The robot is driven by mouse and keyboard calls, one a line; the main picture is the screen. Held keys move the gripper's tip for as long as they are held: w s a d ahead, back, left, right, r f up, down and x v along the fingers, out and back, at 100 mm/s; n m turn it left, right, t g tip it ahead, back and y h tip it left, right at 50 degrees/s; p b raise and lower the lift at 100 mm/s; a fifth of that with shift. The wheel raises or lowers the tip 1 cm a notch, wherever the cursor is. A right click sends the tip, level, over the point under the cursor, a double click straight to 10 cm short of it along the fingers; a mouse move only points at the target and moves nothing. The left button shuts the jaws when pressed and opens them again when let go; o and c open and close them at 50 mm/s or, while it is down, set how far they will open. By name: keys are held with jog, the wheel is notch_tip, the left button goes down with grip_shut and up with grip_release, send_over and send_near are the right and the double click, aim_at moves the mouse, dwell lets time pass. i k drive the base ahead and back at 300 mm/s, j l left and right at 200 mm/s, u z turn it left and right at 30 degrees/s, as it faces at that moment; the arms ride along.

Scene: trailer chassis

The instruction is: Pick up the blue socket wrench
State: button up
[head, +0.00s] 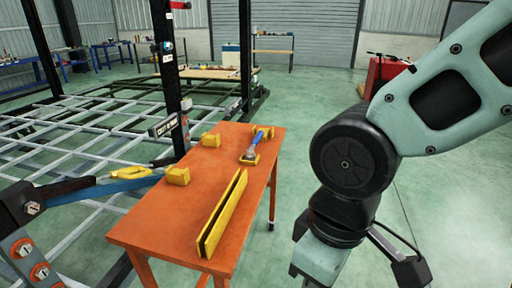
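The socket wrench (252,148) has a blue handle and lies near the far end of the orange table (152,224). It lies at a slant beside yellow pieces, and one end is close to or on a yellow block (249,159); I cannot tell if they touch. My arm comes in from the upper right and bends down past the right side of the table, apart from the wrench. My gripper is not clearly in view; the arm runs out of the bottom of the picture.
Yellow blocks (177,176) and a long yellow slotted bar (222,213) are also on the table. A metal chassis frame (80,130) with dark posts stands to the left. A red cabinet (384,72) stands at the back right. The green floor right of the table is clear.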

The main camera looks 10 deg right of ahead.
aim_at(250, 155)
jog(key=u, duration=2.15)
jog(key=z, duration=2.15)
jog(key=i+l+z, duration=0.25)
jog(key=i+z, duration=0.3)
jog(key=i, duration=0.8)
jog(key=i+l+u, duration=0.15)
jog(key=i+u, duration=0.3)
jog(key=i+l+u, duration=0.4)
jog(key=i, duration=0.15)
